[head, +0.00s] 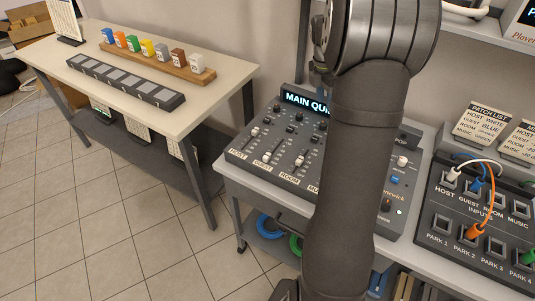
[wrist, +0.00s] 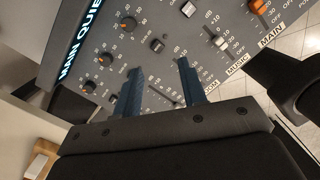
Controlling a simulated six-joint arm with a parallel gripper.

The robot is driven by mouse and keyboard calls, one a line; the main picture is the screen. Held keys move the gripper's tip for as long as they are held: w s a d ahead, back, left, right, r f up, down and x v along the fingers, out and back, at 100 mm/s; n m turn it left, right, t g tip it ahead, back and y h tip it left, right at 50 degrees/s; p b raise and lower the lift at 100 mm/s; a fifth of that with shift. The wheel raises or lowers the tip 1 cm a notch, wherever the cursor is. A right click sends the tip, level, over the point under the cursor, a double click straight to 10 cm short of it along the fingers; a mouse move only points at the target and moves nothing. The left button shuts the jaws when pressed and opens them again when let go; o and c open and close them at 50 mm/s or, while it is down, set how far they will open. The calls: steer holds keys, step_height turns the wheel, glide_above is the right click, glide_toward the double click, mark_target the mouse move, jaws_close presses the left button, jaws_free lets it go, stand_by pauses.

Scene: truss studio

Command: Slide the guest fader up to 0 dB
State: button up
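The mixer (head: 240,149) stands on a grey bench, with labelled faders along its front. In the head view, the guest fader (head: 267,158) has a pale cap low in its slot, near the GUEST label. The host fader (head: 254,131) sits higher, and the room fader (head: 299,161) is part-way up. My gripper (wrist: 160,66) shows in the wrist view with two blue fingers apart and nothing visible between them. It is over the mixer panel, near the room and music strips. The guest fader cap cannot be made out there. My arm hides the mixer's middle in the head view.
A patch panel (head: 427,222) with white, blue and orange cables stands right of the mixer. The music fader (wrist: 220,42) and orange main fader (wrist: 258,6) are near the fingers. A side table (head: 215,88) with coloured blocks stands left, across open floor.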

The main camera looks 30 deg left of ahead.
step_height(320, 180, up, 3)
steer(key=n+y, duration=0.1)
steer(key=n, duration=0.6)
glide_above(267, 155)
steer(key=shift+g, duration=0.4)
step_height(267, 155, down, 17)
steer(key=shift+f, duration=0.15)
steer(key=shift+c, duration=0.5)
jaws_close()
